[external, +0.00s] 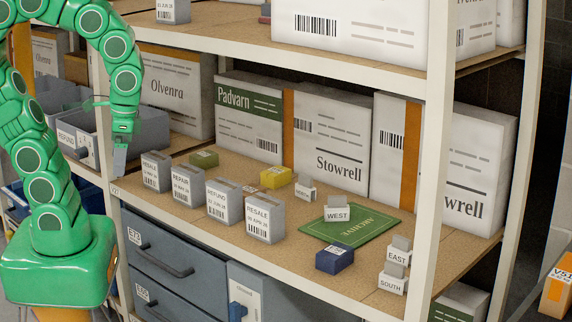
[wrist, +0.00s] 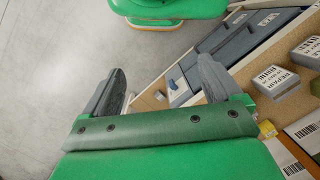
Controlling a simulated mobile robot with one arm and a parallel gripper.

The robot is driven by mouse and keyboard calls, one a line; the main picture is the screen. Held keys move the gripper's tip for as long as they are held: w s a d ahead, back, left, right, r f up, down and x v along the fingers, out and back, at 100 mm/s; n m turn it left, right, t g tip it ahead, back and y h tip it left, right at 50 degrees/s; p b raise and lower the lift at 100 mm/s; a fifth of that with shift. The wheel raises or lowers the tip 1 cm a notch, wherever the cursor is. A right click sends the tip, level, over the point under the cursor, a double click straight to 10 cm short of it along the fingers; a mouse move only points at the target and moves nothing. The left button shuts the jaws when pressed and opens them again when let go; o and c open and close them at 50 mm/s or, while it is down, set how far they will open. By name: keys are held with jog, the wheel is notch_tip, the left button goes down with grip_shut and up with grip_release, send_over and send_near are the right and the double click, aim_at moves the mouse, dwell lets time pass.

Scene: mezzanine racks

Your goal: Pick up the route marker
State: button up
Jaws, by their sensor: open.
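Several small grey markers with white lettered faces stand on the middle shelf in the external view. The WEST marker (external: 337,209) stands on a green ARCHIVE mat (external: 320,237). The EAST marker (external: 398,252) and SOUTH marker (external: 392,280) stand at the right front, and another marker (external: 304,188) stands further back, its word too small to read. None is labelled as the route marker. My gripper (external: 119,160) hangs by the shelf's left end, left of the grey blocks and far from the markers. In the wrist view my gripper (wrist: 160,82) is open and empty.
Grey blocks line the shelf front: REPAIR (external: 188,186), REFUND (external: 224,203), RESALE (external: 264,219) and another (external: 156,172). Yellow (external: 276,177), olive (external: 204,159) and blue (external: 334,259) boxes stand nearby. Large cartons (external: 330,140) fill the back. An upper shelf (external: 300,55) and post (external: 431,170) bound the space.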

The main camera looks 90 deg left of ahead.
jog(key=a+n, duration=0.2)
jog(key=n+g+y, duration=0.7)
jog(key=n+g, duration=0.1)
jog(key=n, duration=1.1)
send_over(224, 183)
jog(key=s+d, duration=0.6)
jog(key=s, duration=0.2)
notch_tip(224, 183, down, 6)
jog(key=w+a+f+n+t+h, duration=0.3)
jog(key=w+a+f+n+t, duration=0.15)
jog(key=a+f, duration=0.55)
jog(key=w+d, duration=0.1)
jog(key=w+d+f+t, duration=0.1)
jog(key=d, duration=0.1)
jog(key=w+d+f+m+t+h, duration=0.1)
jog(key=w, duration=0.1)
jog(key=shift+d+t, duration=0.25)
jog(key=shift+d, duration=0.05)
jog(key=shift+w+d, duration=0.1)
jog(key=shift+x, duration=2.5)
jog(key=shift+f, duration=0.25)
